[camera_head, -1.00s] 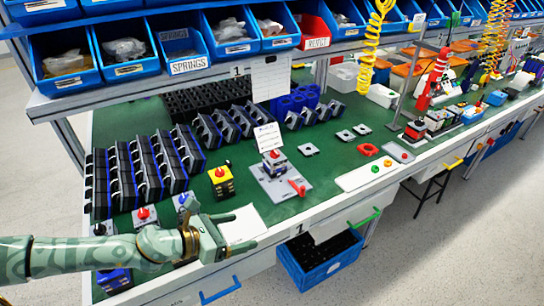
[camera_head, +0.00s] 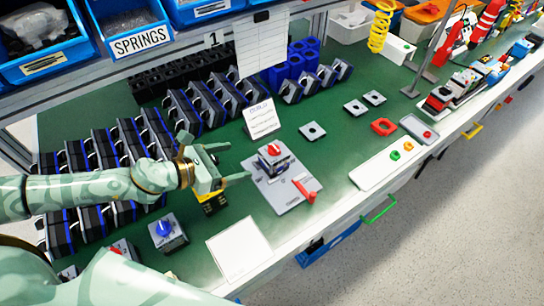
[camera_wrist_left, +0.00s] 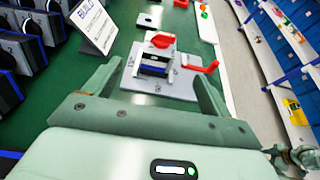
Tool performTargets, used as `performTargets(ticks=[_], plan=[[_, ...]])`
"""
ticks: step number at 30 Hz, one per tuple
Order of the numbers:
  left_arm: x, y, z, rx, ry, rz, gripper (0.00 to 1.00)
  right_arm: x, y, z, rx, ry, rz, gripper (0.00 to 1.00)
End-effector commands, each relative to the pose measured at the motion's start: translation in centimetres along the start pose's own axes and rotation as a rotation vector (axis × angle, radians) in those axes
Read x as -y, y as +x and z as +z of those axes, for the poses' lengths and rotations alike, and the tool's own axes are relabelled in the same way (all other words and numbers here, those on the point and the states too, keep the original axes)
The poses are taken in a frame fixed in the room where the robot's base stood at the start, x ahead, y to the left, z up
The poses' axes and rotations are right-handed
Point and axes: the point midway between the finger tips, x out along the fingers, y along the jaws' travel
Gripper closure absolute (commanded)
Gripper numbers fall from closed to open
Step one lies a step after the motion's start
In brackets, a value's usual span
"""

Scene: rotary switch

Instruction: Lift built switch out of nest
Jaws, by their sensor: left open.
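The built switch (camera_head: 273,158), with a red knob on a grey and dark body, stands upright in the nest on a grey fixture plate (camera_head: 290,198). A red lever (camera_head: 304,190) sits at the plate's right side. In the left wrist view the switch (camera_wrist_left: 155,62) shows ahead, between and beyond the fingers, with the red lever (camera_wrist_left: 203,68) to its right. My left gripper (camera_head: 236,164) is open and empty, just left of the switch and apart from it. My right gripper is not in view.
A yellow switch (camera_head: 212,200) stands below my left gripper, partly hidden. A blue-knobbed switch (camera_head: 166,232) and a white sheet (camera_head: 238,250) lie nearer the front edge. A "BUILD" card (camera_head: 261,118) stands behind the plate. Rows of dark housings (camera_head: 205,105) fill the left and back.

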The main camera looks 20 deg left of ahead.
Motion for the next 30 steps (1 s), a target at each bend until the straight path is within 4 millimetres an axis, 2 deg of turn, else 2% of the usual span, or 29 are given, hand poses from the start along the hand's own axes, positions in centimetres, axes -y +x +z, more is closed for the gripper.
performTargets(ticks=[6,9,16,24,30], plan=[[0.0,5.5,0.2,0.004,0.002,-0.001,0.16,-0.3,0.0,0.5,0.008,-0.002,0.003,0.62],[0.0,7.3,0.0,0.002,0.002,-0.002,0.16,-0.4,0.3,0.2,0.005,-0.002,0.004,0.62],[0.1,9.3,0.0,0.0,0.002,-0.002,0.16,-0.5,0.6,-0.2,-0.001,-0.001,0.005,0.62],[0.1,13.6,-0.1,-0.001,0.001,-0.002,0.16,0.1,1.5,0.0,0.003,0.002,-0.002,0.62],[0.0,14.1,0.0,-0.001,0.002,-0.001,0.16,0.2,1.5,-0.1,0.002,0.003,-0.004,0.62]])
